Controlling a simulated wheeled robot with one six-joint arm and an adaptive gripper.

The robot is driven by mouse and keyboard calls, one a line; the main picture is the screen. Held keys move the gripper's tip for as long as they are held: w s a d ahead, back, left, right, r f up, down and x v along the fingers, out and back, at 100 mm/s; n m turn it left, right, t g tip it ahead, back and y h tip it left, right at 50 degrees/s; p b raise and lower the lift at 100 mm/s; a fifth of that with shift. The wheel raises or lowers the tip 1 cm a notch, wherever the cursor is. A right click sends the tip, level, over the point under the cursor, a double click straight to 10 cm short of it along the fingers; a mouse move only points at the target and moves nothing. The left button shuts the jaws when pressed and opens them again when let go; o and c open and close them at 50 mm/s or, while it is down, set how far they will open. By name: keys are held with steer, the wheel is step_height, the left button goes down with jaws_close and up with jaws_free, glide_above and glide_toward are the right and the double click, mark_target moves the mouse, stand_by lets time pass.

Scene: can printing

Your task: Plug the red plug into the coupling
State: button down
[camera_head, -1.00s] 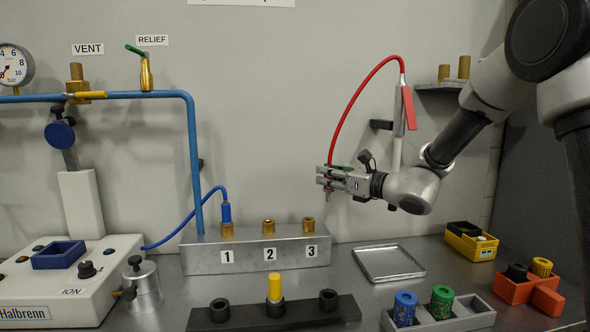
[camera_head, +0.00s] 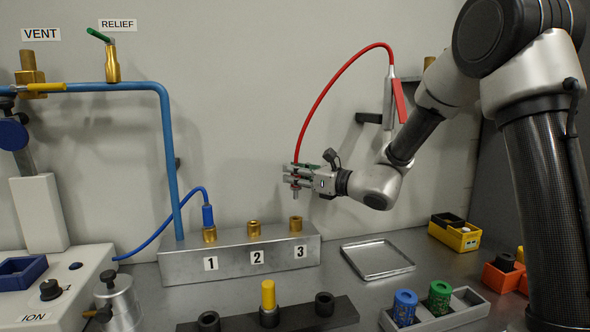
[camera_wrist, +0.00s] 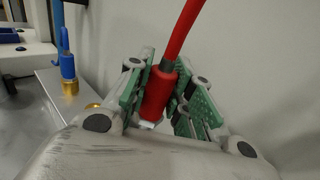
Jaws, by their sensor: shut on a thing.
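My gripper (camera_head: 296,179) is shut on the red plug, at the end of a red hose (camera_head: 330,92). In the wrist view the red plug (camera_wrist: 160,93) sits between my green-padded fingers, with its metal tip pointing down. The plug hangs upright in the air above the brass coupling marked 3 (camera_head: 296,224), apart from it. Couplings 1 (camera_head: 209,235) and 2 (camera_head: 254,229) stand on the same grey block (camera_head: 178,264). A blue plug (camera_head: 207,214) is in coupling 1; couplings 2 and 3 are empty on top. Coupling 3 is hidden in the wrist view.
A blue pipe (camera_head: 166,150) rises at the block's left end. An empty metal tray (camera_head: 376,272) lies to the right. A black rack (camera_head: 345,312) with a yellow-topped piece (camera_head: 268,295) stands in front. A grey bin (camera_head: 470,302) holds a blue and a green cylinder.

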mark_target(296, 188)
steer(key=shift+f, duration=2.15)
steer(key=shift+f, duration=2.1)
steer(key=c, duration=1.2)
jaws_free()
steer(key=v, duration=1.2)
